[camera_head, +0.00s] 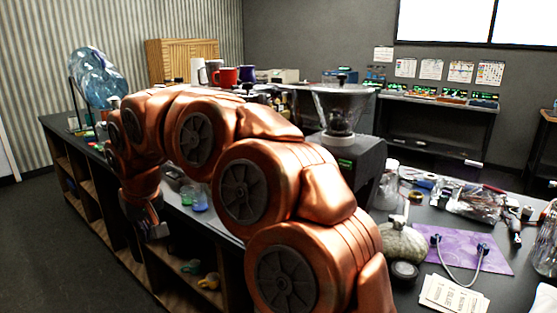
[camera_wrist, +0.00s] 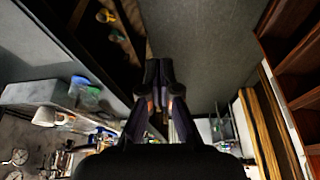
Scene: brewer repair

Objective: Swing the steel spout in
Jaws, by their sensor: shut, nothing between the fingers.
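I cannot make out the steel spout in either view; my copper arm covers much of the counter in the head view. My gripper (camera_head: 155,230) hangs at the front side of the counter, left of centre in the head view. In the wrist view my gripper (camera_wrist: 159,88) has its dark fingers together and empty, with bare grey floor beyond the tips. Nothing touches the fingertips.
The dark counter (camera_head: 522,193) has open shelves below. Blue and green cups (camera_head: 197,199) stand near its front edge. A grinder with a clear hopper (camera_head: 340,108), a red mug (camera_head: 226,77) and a purple mat (camera_head: 492,258) are on top. Floor in front is clear.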

